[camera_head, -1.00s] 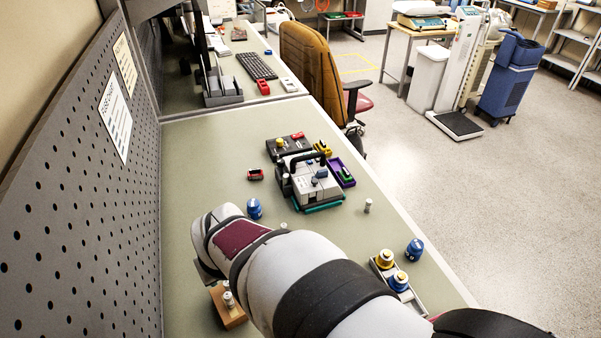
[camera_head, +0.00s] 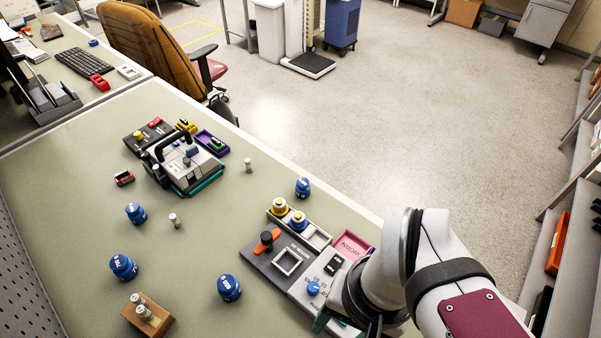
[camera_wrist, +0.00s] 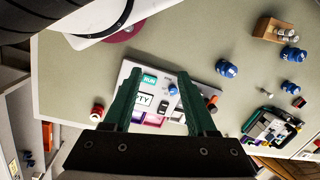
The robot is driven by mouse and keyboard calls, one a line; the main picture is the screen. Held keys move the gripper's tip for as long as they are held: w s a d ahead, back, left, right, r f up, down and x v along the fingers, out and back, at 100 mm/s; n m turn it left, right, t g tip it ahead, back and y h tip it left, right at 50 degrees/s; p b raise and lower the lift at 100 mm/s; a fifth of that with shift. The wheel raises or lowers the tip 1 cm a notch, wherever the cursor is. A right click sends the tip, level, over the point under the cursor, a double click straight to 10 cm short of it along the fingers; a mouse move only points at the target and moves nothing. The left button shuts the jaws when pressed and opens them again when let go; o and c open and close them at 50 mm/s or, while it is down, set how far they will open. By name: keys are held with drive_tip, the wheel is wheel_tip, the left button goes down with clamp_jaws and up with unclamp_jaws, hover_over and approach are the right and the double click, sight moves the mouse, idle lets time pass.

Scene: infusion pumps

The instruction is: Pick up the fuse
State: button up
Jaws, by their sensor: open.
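Several small silver cylinders look like fuses; which one is meant cannot be told. Two stand in a wooden block (camera_head: 150,318) at the front left, one cylinder (camera_head: 175,220) stands mid-bench, and another cylinder (camera_head: 247,165) stands near the far edge. The block also shows in the wrist view (camera_wrist: 267,29), upper right. My gripper (camera_wrist: 160,75) is open and empty, its green fingers apart above the grey panel with the RUN label (camera_wrist: 150,79). It is well away from the cylinders. In the head view my arm largely hides the gripper.
Blue knobbed weights or caps (camera_head: 123,267) stand about the bench. A grey pump unit (camera_head: 186,160) with a black handle stands at the back. The panel unit with an orange knob (camera_head: 264,240) is beside my arm.

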drive_tip(key=w+a+r+n, duration=0.2)
drive_tip(key=w+n, duration=0.1)
drive_tip(key=w, duration=0.4)
drive_tip(key=n+t+y, duration=0.2)
drive_tip(key=n+t, duration=0.1)
drive_tip(key=n, duration=1)
hover_over(173, 216)
drive_tip(key=s+d, duration=0.4)
wheel_tip(173, 216, down, 9)
drive_tip(key=x, duration=1.5)
drive_tip(key=shift+w+d, duration=0.2)
drive_tip(key=shift+d, duration=0.1)
drive_tip(key=shift+c, duration=0.3)
clamp_jaws()
